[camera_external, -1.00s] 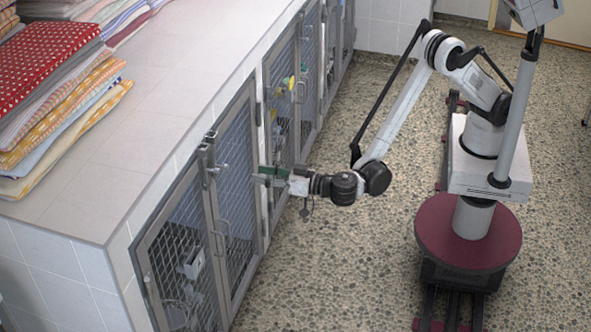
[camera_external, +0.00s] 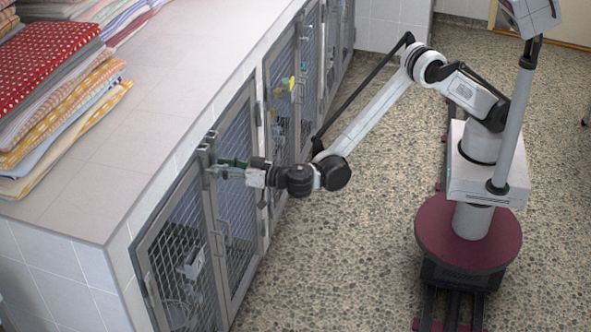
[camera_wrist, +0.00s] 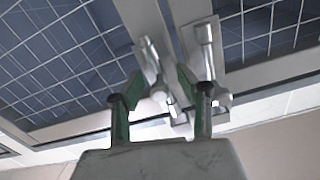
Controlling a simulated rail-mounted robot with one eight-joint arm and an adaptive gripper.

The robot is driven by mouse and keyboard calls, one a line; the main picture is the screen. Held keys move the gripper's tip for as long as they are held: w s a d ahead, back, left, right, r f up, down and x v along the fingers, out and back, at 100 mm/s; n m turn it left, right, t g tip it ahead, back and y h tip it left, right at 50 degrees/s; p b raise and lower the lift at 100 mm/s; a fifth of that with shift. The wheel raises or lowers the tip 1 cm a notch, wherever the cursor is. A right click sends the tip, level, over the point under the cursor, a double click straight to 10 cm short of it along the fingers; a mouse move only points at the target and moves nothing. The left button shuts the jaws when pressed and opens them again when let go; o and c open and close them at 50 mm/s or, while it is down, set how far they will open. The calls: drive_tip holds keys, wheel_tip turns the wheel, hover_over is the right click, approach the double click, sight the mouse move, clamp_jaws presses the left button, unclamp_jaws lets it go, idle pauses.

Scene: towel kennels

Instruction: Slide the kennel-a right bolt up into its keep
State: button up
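Two metal bolts sit side by side at the top of the near kennel's two mesh doors. In the wrist view, one bolt (camera_wrist: 151,58) lies between my green fingers and the other bolt (camera_wrist: 204,45) is just to the right. The wrist picture looks upside down, so the bolt between the fingers appears to be the right one. My gripper (camera_wrist: 160,80) is open, with a finger on each side of that bolt; I cannot tell whether either touches it. In the external view my gripper (camera_external: 220,170) is at the bolts and partly hides them.
The mesh doors (camera_external: 182,240) stand shut under a tiled counter (camera_external: 130,140). Folded towels (camera_external: 55,110) are stacked on the counter. More kennel doors (camera_external: 290,95) run toward the back. The pebbled floor (camera_external: 345,265) is clear in front.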

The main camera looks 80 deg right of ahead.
clamp_jaws()
drive_tip(key=shift+r, duration=0.1)
idle(0.3)
wheel_tip(320, 180, up, 4)
drive_tip(key=shift+f+p, duration=0.2)
drive_tip(key=shift+p, duration=0.65)
unclamp_jaws()
drive_tip(key=shift+w, duration=0.1)
drive_tip(key=shift+f, duration=0.1)
